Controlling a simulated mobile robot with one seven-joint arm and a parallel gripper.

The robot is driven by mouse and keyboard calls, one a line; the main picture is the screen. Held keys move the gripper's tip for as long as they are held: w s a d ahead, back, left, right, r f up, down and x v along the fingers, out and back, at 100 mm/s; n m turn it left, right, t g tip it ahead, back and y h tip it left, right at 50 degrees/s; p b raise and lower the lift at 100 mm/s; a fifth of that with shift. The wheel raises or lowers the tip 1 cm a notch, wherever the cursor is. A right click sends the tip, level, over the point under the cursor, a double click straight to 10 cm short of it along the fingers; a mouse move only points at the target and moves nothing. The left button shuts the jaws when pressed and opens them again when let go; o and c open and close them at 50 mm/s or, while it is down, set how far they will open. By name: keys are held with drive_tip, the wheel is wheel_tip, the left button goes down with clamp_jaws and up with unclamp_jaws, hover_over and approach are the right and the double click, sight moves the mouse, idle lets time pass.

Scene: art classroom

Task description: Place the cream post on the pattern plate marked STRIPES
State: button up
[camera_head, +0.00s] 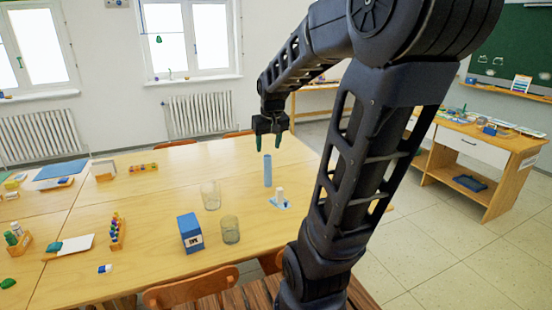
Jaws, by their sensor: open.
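My gripper (268,149) is open, its two dark green fingertips pointing down over the table. A tall blue cylinder (267,171) stands upright just below the fingertips in the picture; whether it is directly under them in depth I cannot tell. A short whitish post (280,193), possibly the cream post, stands upright right of the cylinder's foot. It appears to be on or just behind a small light blue plate (283,205). No STRIPES marking is readable, and any pattern on the plate is too small to tell.
Two clear glasses (210,194) (230,230) and a blue box (190,233) stand to the left on the wooden table (165,198). A bead rack (117,231) and coloured blocks (143,168) are further left. My arm hides the table's right side.

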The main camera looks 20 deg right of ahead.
drive_tip(key=s+a+r+t, duration=0.1)
drive_tip(key=s+a, duration=0.2)
drive_tip(key=s, duration=1.1)
drive_tip(key=shift+s+a+r, duration=0.15)
drive_tip(key=shift+r, duration=0.2)
